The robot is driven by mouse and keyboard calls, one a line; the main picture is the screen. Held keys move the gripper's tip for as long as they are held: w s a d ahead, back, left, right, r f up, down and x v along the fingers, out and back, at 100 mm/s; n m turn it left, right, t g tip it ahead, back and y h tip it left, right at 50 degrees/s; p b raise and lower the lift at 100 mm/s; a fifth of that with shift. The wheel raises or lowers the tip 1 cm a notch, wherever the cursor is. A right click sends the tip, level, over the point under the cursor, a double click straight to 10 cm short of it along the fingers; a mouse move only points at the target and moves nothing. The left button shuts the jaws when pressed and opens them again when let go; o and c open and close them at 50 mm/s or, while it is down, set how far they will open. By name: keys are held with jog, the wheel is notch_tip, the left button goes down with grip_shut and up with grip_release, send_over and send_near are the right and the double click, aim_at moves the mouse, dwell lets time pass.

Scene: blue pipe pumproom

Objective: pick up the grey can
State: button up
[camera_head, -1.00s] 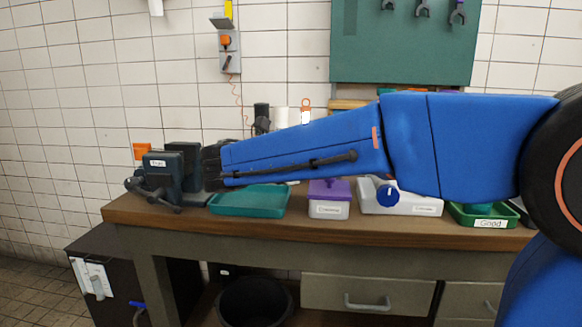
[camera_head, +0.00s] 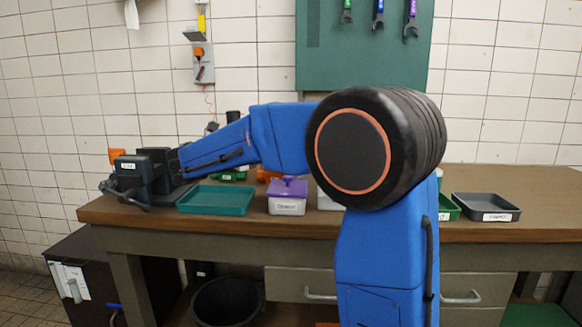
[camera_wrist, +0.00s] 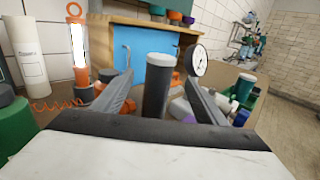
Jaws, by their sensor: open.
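A dark grey can (camera_wrist: 158,88) with a lighter grey top stands upright in the middle of the wrist view. My gripper (camera_wrist: 158,78) is open, with one finger on each side of the can in that picture. Gaps show on both sides, and I cannot tell how far ahead of the fingertips the can stands. In the head view my gripper (camera_head: 175,161) is small, beside the dark vise at the bench's left end. A dark cylinder (camera_head: 233,116) shows behind my arm there; I cannot tell if it is the same can.
The wooden bench (camera_head: 250,228) holds a vise (camera_head: 140,172), a teal tray (camera_head: 215,200), a purple-lidded box (camera_head: 287,197) and a dark tray (camera_head: 486,206).

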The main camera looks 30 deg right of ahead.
jog(key=w+d, duration=0.2)
jog(key=d, duration=1)
jog(key=shift+w+d, duration=0.3)
jog(key=shift+d, duration=0.1)
jog(key=shift+r, duration=0.15)
grip_shut()
